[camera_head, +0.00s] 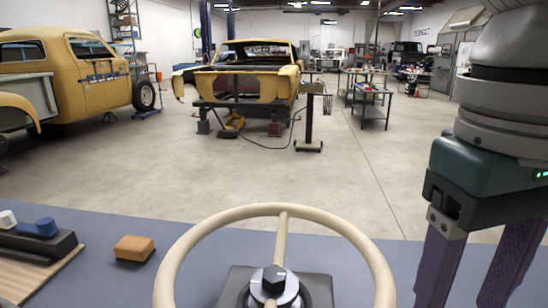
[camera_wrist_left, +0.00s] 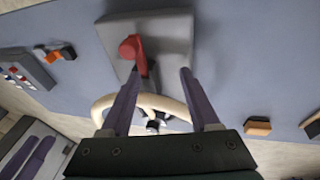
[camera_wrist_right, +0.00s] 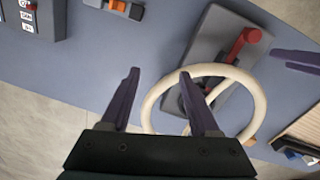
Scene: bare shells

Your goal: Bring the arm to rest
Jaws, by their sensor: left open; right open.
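My right gripper (camera_head: 462,292) hangs at the right of the head view, its purple fingers apart and empty above the blue-grey table (camera_head: 120,225). In its wrist view (camera_wrist_right: 158,74) nothing is between the fingers; the cream steering wheel (camera_wrist_right: 258,95) shows behind and right of them. My left gripper (camera_wrist_left: 160,72) is out of the head view. Its wrist view shows its fingers apart, with the wheel (camera_wrist_left: 100,108) and a red lever (camera_wrist_left: 131,47) on a grey plate (camera_wrist_left: 175,35) beyond. I see no contact. The wheel (camera_head: 180,255) also shows at the front of the head view.
An orange-brown block (camera_head: 134,248) lies left of the wheel, near a dark holder (camera_head: 40,247) with blue and white pieces. A grey button box (camera_wrist_right: 45,18) and an orange switch (camera_wrist_right: 125,6) are at the other side. A yellow car shell (camera_head: 245,85) stands far off.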

